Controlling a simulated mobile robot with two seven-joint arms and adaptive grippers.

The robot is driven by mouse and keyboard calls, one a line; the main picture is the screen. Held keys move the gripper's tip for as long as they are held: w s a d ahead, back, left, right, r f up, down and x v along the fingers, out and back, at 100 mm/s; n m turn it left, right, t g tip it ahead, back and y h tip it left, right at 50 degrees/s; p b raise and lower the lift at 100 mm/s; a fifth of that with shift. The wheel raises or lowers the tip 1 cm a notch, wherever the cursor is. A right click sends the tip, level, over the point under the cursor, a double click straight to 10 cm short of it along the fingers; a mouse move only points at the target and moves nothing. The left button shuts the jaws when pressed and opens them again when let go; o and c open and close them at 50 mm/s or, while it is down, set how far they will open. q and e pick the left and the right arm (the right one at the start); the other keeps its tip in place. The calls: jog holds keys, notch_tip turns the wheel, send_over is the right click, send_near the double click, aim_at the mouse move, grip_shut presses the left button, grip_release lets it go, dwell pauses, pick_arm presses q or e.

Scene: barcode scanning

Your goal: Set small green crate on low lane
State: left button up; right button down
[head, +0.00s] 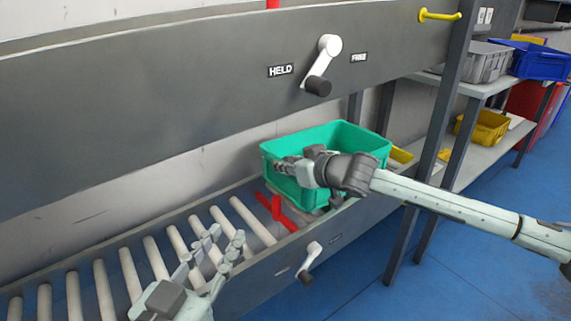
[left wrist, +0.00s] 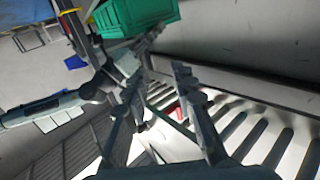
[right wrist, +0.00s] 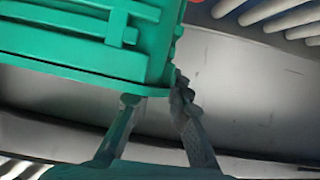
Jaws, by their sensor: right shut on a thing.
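The small green crate (head: 345,140) is at the right end of the low lane (head: 130,275), beyond the red stop. It looks upright in the head view. My right gripper (head: 284,168) reaches in from the right and is shut on the crate's near side. The right wrist view shows the crate (right wrist: 90,45) against its fingers. I cannot tell whether the crate's underside touches the lane. My left gripper (head: 226,238) is open and empty above the rollers, left of the crate. Its two spread fingers show in the left wrist view (left wrist: 158,85).
A red stop (head: 277,212) crosses the rollers left of the crate. A lever (head: 309,262) is on the low lane's front rail. An upper rail (head: 180,95) with a HELD/FREE lever (head: 322,65) overhangs. Shelves with bins (head: 483,128) stand right. Rollers at left are clear.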

jog(key=shift+f+b, duration=0.15)
jog(key=shift+b, duration=0.2)
jog(key=c, duration=1.5)
grip_release()
jog(key=shift+f, duration=0.1)
pick_arm(q)
jog(key=shift+t+h, duration=0.6)
jog(key=shift+t, duration=0.3)
jog(key=r, duration=0.1)
jog(key=d+r, duration=0.1)
jog(key=r, duration=0.1)
jog(key=shift+s+d+r, duration=0.2)
jog(key=shift+s+r, duration=0.15)
jog(key=shift+r, duration=0.05)
pick_arm(e)
jog(key=shift+o, duration=0.2)
jog(key=shift+s+d+r+p, duration=0.35)
jog(key=shift+r+p, duration=0.15)
pick_arm(q)
jog(key=f, duration=0.1)
jog(key=a+f+g, duration=0.1)
jog(key=f+g+y, duration=0.1)
jog(key=f, duration=0.1)
jog(key=shift+w+a+f, duration=0.1)
jog(key=shift+w+a, duration=0.25)
jog(key=shift+a, duration=0.05)
pick_arm(e)
jog(key=v, duration=1.1)
